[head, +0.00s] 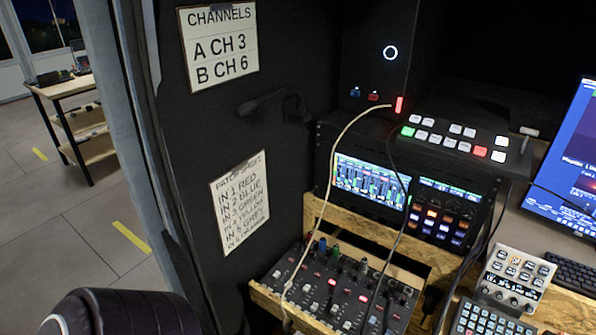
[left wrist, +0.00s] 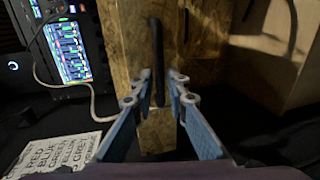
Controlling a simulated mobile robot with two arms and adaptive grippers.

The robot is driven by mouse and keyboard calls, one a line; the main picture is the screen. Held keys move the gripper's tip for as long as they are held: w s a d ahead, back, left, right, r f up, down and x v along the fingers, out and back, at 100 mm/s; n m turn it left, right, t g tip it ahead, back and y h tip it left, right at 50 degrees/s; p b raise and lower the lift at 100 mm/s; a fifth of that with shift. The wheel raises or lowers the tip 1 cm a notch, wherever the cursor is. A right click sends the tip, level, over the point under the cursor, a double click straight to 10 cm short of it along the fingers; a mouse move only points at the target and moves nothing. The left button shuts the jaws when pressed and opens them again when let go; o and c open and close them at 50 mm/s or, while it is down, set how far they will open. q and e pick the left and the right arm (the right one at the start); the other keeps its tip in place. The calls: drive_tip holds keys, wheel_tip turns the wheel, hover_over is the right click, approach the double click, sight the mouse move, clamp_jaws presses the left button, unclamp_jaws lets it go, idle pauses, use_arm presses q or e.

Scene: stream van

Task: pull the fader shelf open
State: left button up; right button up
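The fader shelf is a wooden shelf with a light wooden edge (head: 264,306), low in the head view. It carries a black fader mixer (head: 345,289) with knobs and coloured buttons. In the left wrist view a dark bar handle (left wrist: 157,60) stands out against a wooden front (left wrist: 130,45). My left gripper (left wrist: 159,84) is open, with one blue-grey finger on each side of the handle's lower part. Gaps seem to show between fingers and handle; contact cannot be told. The left gripper is outside the head view, and my right gripper is in neither view.
A pale cable (head: 327,180) hangs down across the mixer. A lit screen (head: 370,182) and button panel (head: 455,138) stand behind it. A grey keypad device (head: 515,280) and keyboard (head: 570,272) are on the right. A paper list (head: 240,202) hangs on the dark wall.

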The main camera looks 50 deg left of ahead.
use_arm(q)
drive_tip(key=v, duration=1)
drive_tip(key=shift+s, duration=0.2)
